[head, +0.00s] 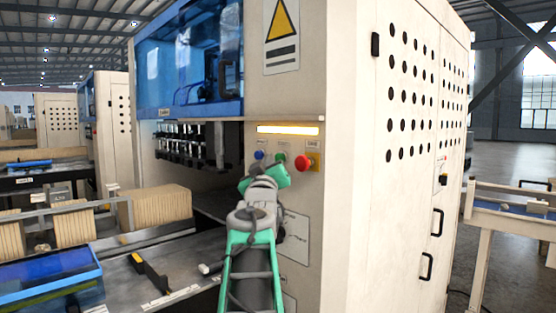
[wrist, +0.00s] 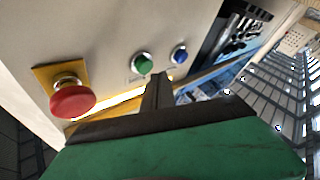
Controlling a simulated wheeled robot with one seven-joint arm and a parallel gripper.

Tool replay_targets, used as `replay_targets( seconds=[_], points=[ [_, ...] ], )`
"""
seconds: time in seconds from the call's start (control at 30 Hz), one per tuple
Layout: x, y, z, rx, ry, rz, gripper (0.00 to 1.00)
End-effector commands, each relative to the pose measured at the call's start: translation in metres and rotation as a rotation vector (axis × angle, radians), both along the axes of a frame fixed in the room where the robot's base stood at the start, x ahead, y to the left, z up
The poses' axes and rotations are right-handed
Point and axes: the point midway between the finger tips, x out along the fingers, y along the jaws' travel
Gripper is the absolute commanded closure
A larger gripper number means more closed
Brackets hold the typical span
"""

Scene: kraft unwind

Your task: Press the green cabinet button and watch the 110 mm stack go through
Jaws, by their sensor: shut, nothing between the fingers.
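The green button (head: 281,156) sits on the pale cabinet (head: 345,200) front, between a blue button (head: 259,155) and a red mushroom button (head: 303,162) on a yellow plate. The wrist view shows the green button (wrist: 141,64) unobstructed, with the blue button (wrist: 179,54) and red button (wrist: 72,98) beside it. My gripper (wrist: 158,78) is shut and empty, its tips appearing just below and right of the green button; contact is not visible. In the head view my arm hides the fingertips. Brown stacks (head: 160,206) stand at the left; I cannot tell which is 110 mm.
A lit bar (head: 288,130) glows above the buttons. A blue transparent guard (head: 190,62) covers the upper machine. A metal table (head: 185,262) and a blue box (head: 45,280) lie left of my arm. A side conveyor (head: 510,207) stands at the right.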

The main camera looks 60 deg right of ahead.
Motion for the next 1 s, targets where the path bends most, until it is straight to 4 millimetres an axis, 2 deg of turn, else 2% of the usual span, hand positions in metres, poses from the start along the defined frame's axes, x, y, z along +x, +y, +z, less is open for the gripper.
replay_targets(
  seconds=[1.0],
  points=[
    [-0.002,-0.01,0.0,0.0,0.0,0.0,1.0]
  ],
)
